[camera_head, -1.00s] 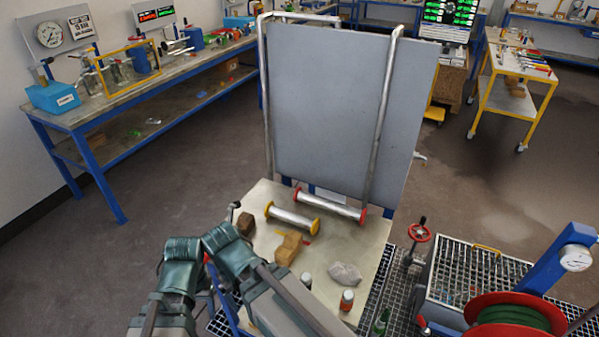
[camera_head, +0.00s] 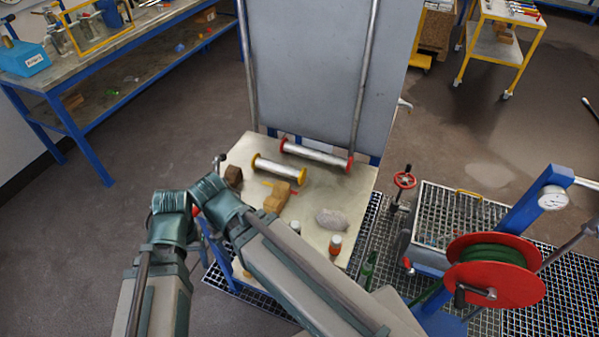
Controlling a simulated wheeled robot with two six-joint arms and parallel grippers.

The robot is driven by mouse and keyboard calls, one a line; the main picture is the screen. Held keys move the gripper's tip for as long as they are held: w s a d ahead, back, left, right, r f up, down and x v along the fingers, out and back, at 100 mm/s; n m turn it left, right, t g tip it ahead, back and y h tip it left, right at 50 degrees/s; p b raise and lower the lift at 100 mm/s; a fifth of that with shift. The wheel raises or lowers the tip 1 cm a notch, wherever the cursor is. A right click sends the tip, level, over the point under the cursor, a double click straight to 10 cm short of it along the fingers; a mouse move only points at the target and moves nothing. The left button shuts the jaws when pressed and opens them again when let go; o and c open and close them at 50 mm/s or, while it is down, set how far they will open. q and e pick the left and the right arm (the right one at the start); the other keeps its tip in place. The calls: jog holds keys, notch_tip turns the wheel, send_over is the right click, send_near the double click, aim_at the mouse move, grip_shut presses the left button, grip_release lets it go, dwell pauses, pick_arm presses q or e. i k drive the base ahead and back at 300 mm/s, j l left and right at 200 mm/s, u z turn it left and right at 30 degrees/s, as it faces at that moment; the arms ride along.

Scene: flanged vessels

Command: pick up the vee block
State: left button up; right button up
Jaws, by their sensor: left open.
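A tan, notched wooden block (camera_head: 277,197), which appears to be the vee block, lies on the pale table top (camera_head: 305,205) in the camera_head view. A folded green and grey arm of mine crosses the lower left, its joints left of the table. No fingertips can be made out on it. Neither gripper can be seen clearly, and nothing of mine is seen touching the block.
A dark brown block (camera_head: 233,176) sits at the table's left edge. Behind are a yellow-ended spool (camera_head: 279,170) and a red-ended spool (camera_head: 316,153). A grey lump (camera_head: 331,219) and a small jar (camera_head: 335,244) are to the right. A tall grey panel (camera_head: 315,65) stands behind.

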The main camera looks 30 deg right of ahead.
aim_at(281, 192)
jog(key=z, duration=0.35)
jog(key=j+z, duration=0.85)
jog(key=z, duration=0.15)
jog(key=j, duration=0.4)
jog(key=k+j+z, duration=0.15)
jog(key=j, duration=0.2)
jog(key=k+j, duration=0.1)
jog(key=j, duration=0.3)
jog(key=j+z, duration=0.15)
jog(key=j, duration=0.25)
jog(key=k+j, duration=0.2)
jog(key=j, duration=0.15)
jog(key=i, duration=0.5)
jog(key=z, duration=0.05)
